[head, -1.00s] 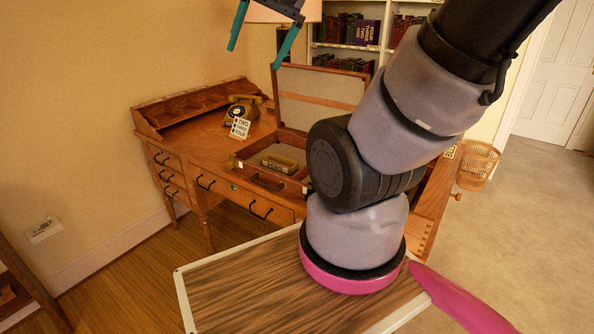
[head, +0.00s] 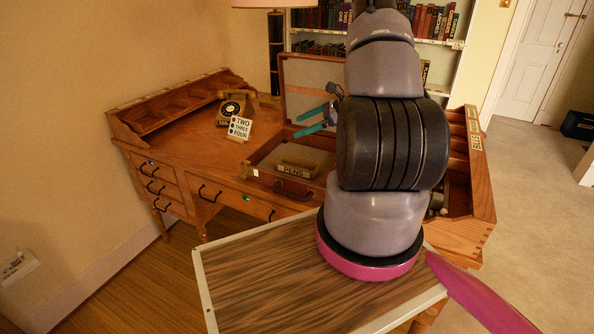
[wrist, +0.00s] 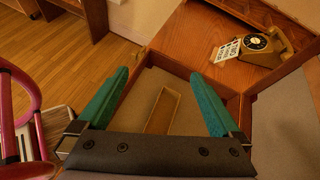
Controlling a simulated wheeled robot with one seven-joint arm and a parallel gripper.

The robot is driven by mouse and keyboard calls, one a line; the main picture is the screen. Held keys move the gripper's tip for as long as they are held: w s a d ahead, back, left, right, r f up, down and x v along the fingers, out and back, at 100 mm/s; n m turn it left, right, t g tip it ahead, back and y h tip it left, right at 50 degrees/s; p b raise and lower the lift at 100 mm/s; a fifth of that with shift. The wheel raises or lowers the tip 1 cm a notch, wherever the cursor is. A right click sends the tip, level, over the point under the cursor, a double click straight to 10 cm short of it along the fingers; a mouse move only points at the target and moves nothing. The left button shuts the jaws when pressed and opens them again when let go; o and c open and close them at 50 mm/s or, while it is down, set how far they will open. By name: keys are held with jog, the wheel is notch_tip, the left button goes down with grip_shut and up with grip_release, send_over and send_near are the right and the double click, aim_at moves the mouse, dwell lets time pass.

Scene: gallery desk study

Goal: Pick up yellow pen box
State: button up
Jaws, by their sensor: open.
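The yellow pen box (head: 297,168) is a long, narrow box with the word PENS on its front. It lies inside the open case (head: 258,165) on the wooden desk. In the wrist view the pen box (wrist: 162,111) lies lengthwise between my two teal fingers, further from the camera. My gripper (head: 310,122) is open and empty, above the case and apart from the box. In the wrist view my gripper (wrist: 163,95) has its fingers wide apart. My arm hides the right part of the case in the head view.
The raised case lid (head: 305,82) is behind the box. Desk organizers (head: 180,100) line the desk's left edge.

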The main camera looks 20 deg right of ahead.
aim_at(297, 164)
jog(key=d+f+m, duration=0.1)
jog(key=d+f, duration=0.1)
jog(key=f, duration=0.2)
jog(key=s+d+f+m+t+h, duration=0.1)
jog(key=d+f+m, duration=0.1)
jog(key=f, duration=0.2)
jog(key=s+d+f+m+t+h, duration=0.1)
jog(key=d+f+m, duration=0.1)
jog(key=f, duration=0.3)
jog(key=shift+d, duration=0.55)
jog(key=x, duration=0.5)
jog(key=shift+w+f, duration=0.1)
jog(key=shift+f, duration=0.15)
jog(key=shift+x, duration=3.15)
jog(key=shift+a+r, duration=0.1)
jog(key=shift+r, duration=0.1)
jog(key=c, duration=1.5)
jog(key=shift+c, duration=0.2)
